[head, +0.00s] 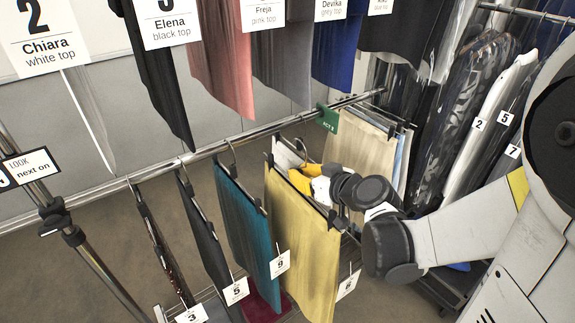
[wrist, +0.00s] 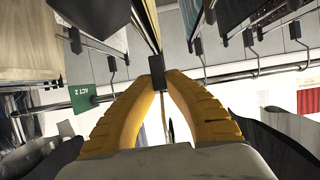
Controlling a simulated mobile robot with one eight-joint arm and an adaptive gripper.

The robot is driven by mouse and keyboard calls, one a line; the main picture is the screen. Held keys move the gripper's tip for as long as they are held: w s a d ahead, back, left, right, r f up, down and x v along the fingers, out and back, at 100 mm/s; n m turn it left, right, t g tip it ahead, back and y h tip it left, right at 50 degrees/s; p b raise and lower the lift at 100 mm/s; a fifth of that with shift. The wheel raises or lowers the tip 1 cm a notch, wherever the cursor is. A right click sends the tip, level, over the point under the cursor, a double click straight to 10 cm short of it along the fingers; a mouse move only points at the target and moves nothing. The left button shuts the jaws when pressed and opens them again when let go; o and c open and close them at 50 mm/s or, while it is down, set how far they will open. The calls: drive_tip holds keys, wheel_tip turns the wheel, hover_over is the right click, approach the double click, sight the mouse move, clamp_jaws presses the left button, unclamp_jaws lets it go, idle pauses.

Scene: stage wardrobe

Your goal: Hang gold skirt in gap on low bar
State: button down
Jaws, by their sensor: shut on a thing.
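The gold skirt (head: 300,245) hangs upright from a dark clip hanger, in front of and to the right of the teal skirt (head: 248,225). My gripper (head: 318,187), with yellow fingers, is behind its hanger. In the wrist view my gripper (wrist: 158,82) is shut on the dark middle block (wrist: 157,68) of the hanger, with the skirt edge-on above. The low bar (head: 200,153) runs behind the skirt and also shows in the wrist view (wrist: 115,97). I cannot tell whether the gold skirt's hook touches the bar.
Dark skirts (head: 203,240) hang left of the teal one. A green ACT 2 divider (head: 327,118) is on the bar, with pale skirts (head: 360,145) beyond it. Tops (head: 220,60) hang above. Bagged garments (head: 460,105) stand at right; a sign post (head: 75,240) stands at left.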

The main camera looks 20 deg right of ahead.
drive_tip(key=s+d+f, duration=0.4)
drive_tip(key=s+d, duration=0.9)
drive_tip(key=s, duration=0.1)
drive_tip(key=s+a+r+b, duration=0.1)
drive_tip(key=s+a+b, duration=0.1)
drive_tip(key=s, duration=1.6)
drive_tip(key=shift+w+a+r, duration=0.1)
drive_tip(key=shift+w+a, duration=2.1)
drive_tip(key=shift+w, duration=4.9)
drive_tip(key=shift+w+a+r, duration=0.1)
drive_tip(key=shift+w+a, duration=2.15)
drive_tip(key=shift+w, duration=4.9)
drive_tip(key=shift+w+a, duration=2.2)
drive_tip(key=shift+w, duration=4.9)
drive_tip(key=shift+r, duration=0.2)
